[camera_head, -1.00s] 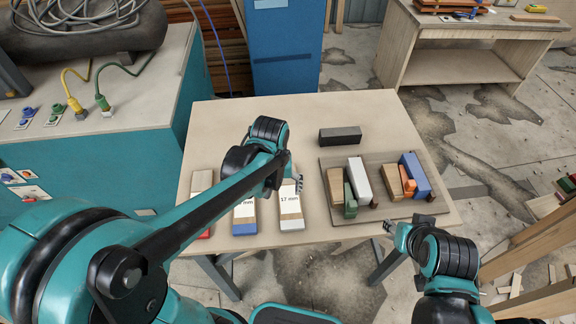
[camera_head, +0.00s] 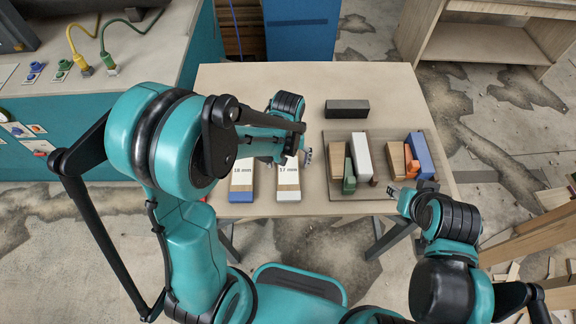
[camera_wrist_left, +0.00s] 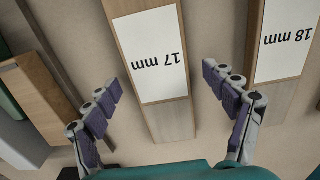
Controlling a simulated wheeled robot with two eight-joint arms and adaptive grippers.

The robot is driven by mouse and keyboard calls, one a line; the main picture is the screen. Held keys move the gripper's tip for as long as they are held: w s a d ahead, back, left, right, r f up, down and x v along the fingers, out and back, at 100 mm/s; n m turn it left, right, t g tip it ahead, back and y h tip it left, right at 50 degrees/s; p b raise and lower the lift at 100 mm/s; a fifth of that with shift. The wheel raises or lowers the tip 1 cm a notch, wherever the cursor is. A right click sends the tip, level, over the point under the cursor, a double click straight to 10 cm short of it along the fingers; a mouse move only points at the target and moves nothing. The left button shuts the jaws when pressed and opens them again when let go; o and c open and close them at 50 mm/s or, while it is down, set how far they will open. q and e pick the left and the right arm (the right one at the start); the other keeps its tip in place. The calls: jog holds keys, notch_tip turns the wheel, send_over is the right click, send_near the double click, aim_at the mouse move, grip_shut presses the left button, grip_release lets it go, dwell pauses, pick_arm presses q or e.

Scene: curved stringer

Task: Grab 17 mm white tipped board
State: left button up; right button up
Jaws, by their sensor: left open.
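The 17 mm board (camera_head: 288,185) lies on the table with a white tip towards the front edge and a white label reading "17 mm". In the left wrist view the 17 mm board (camera_wrist_left: 166,115) runs between the two spread fingers of my left gripper (camera_wrist_left: 165,105), apart from both; its white tip is out of that view. In the head view my left gripper (camera_head: 306,156) is over the board's far part, which my arm partly hides. My right gripper (camera_head: 393,193) is beside the tray's front right; its finger opening is too small to judge.
The blue-tipped 18 mm board (camera_head: 241,184) lies left of the 17 mm board; it also shows in the wrist view (camera_wrist_left: 283,90). A tray (camera_head: 378,190) with several coloured blocks lies right. A dark block (camera_head: 347,108) sits behind. The table (camera_head: 240,80) is clear at the back.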

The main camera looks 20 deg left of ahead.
pick_arm(q)
jog(key=c, duration=1.4)
jog(key=shift+r, duration=0.1)
